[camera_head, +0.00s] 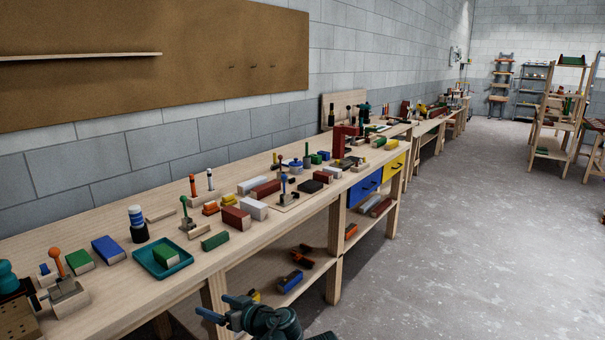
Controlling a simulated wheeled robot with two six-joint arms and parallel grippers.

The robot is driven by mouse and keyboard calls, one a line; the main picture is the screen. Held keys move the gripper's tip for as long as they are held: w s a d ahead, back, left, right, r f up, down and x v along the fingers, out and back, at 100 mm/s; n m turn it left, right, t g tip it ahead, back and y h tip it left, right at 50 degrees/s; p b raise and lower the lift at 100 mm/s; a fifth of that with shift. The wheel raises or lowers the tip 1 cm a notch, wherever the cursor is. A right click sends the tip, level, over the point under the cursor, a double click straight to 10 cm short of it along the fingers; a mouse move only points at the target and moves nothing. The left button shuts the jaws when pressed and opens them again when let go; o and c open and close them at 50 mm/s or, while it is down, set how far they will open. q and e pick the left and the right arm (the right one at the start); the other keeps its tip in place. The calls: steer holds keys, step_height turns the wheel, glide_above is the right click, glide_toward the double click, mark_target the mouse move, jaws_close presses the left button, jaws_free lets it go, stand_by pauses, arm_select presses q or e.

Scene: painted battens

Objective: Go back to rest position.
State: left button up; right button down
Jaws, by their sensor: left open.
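My left gripper (222,311) is at the bottom of the head view, in front of the near edge of the long wooden workbench (120,291). It is open, and nothing shows between its fingers. It is apart from the things on the bench top. My right gripper is not in view.
The bench top carries a teal tray (148,266) with a green block (164,255), a blue block (109,249), a dark red block (236,218) and other small items. A lower shelf holds an orange tool (301,258) and a blue block (290,282). Concrete floor (470,240) is clear at right.

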arm_select(q)
steer(key=s+d+m+g+h+p, duration=0.8)
steer(key=s+d+m+h+p, duration=0.3)
steer(key=s, duration=0.7)
steer(key=d+m+p, duration=0.1)
steer(key=d+p, duration=0.2)
steer(key=d, duration=0.1)
steer(key=shift+f, duration=0.2)
